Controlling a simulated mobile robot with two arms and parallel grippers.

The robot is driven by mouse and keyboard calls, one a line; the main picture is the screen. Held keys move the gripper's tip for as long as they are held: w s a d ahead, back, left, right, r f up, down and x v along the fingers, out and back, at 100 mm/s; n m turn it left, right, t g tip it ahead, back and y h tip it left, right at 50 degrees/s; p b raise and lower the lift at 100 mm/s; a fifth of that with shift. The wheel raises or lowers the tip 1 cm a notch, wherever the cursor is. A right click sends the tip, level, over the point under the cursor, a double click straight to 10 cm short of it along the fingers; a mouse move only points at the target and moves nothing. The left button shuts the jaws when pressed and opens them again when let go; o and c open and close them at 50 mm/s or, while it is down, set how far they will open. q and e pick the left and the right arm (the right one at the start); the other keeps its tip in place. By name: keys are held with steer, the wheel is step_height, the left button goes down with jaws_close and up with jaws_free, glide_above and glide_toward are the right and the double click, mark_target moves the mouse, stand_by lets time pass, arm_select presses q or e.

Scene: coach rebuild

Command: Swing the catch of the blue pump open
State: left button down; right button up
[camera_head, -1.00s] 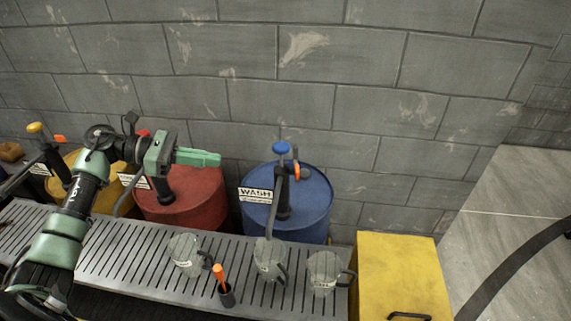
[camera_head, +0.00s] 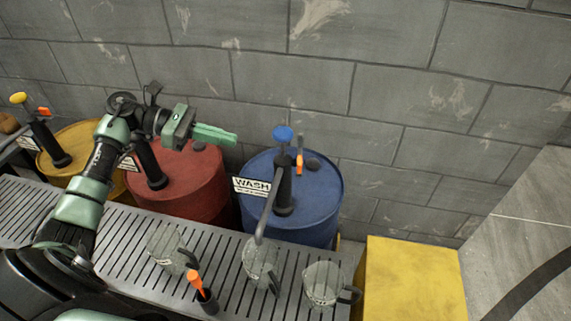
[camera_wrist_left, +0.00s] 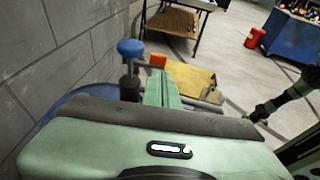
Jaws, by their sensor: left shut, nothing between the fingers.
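The blue pump (camera_head: 284,185) stands on the blue drum (camera_head: 318,210), with a round blue knob (camera_head: 283,133) on top and a grey spout reaching toward the grating. An orange catch (camera_head: 299,164) shows beside the pump's upper right side. My left gripper (camera_head: 234,139) is shut and empty, left of the blue knob and apart from it, its green fingers pointing right. In the left wrist view the blue knob (camera_wrist_left: 130,47) is just left of the green fingers (camera_wrist_left: 161,88), with an orange piece (camera_wrist_left: 158,61) just past them. My right gripper is not in view.
Clear jugs (camera_head: 168,248) and a dark holder with an orange-handled tool (camera_head: 203,291) stand on the slotted grating (camera_head: 110,262). Red (camera_head: 190,190) and yellow (camera_head: 82,140) drums are to the left. A yellow box (camera_head: 412,285) is at right. A block wall (camera_head: 400,100) is close behind.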

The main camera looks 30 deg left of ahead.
arm_select(q)
steer(key=f+p+x, duration=0.1)
steer(key=p+x, duration=0.3)
steer(key=x, duration=1)
steer(key=shift+w+f+p, duration=0.15)
steer(key=shift+f+p, duration=0.1)
steer(key=shift+p, duration=0.1)
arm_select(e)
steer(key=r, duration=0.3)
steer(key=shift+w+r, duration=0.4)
arm_select(q)
steer(key=shift+d, duration=0.15)
